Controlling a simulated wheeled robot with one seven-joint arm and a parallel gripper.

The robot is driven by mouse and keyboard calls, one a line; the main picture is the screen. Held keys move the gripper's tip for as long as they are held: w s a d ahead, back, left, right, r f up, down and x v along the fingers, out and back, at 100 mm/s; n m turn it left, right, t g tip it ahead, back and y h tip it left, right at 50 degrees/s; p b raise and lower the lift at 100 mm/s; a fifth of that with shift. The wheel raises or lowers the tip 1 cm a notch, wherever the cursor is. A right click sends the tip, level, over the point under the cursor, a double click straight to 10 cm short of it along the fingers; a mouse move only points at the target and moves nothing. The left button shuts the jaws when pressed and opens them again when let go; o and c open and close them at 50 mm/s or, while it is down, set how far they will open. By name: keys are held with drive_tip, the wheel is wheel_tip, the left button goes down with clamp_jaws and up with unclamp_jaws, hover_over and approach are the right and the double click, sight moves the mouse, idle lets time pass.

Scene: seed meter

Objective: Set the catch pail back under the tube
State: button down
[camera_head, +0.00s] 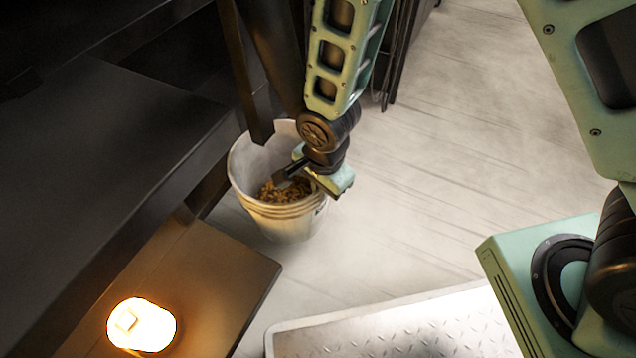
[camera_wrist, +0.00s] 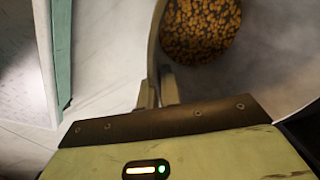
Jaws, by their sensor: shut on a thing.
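The catch pail (camera_head: 285,222) is a pale, ribbed bucket with brown grain in its bottom. It stands upright, or nearly so, by the dark machine; whether it touches the floor I cannot tell. My gripper (camera_head: 298,172) is at the pail's right rim. In the wrist view my gripper's fingers (camera_wrist: 158,92) are shut on the wall of the pail (camera_wrist: 268,75), with grain (camera_wrist: 203,25) visible inside. A dark, angled tube (camera_head: 243,75) comes down from above, its lower end at the pail's back rim. Whether that end is over the opening is hard to tell.
A dark machine body (camera_head: 100,150) fills the left side. A brown ledge (camera_head: 225,280) with a glowing lamp (camera_head: 142,325) lies at the lower left. A metal tread plate (camera_head: 400,330) is at the bottom. The pale plank floor (camera_head: 440,150) right of the pail is clear.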

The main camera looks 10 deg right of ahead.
wheel_tip(320, 180, down, 8)
drive_tip(key=b, duration=0.4)
drive_tip(key=shift+f, duration=0.15)
drive_tip(key=shift+w+f+b, duration=0.1)
drive_tip(key=shift+f+b, duration=0.05)
drive_tip(key=shift+b, duration=0.15)
drive_tip(key=c, duration=1.6)
unclamp_jaws()
drive_tip(key=s+d+r+n+p, duration=0.1)
drive_tip(key=s+r+n+p, duration=0.25)
drive_tip(key=r, duration=0.85)
drive_tip(key=s+d+r+n+p, duration=0.15)
drive_tip(key=r+n+p, duration=0.3)
drive_tip(key=r, duration=0.85)
drive_tip(key=s+d+r+n, duration=0.4)
drive_tip(key=s+r+n, duration=0.5)
drive_tip(key=n, duration=0.1)
drive_tip(key=shift+g, duration=0.3)
drive_tip(key=shift+w+d, duration=0.1)
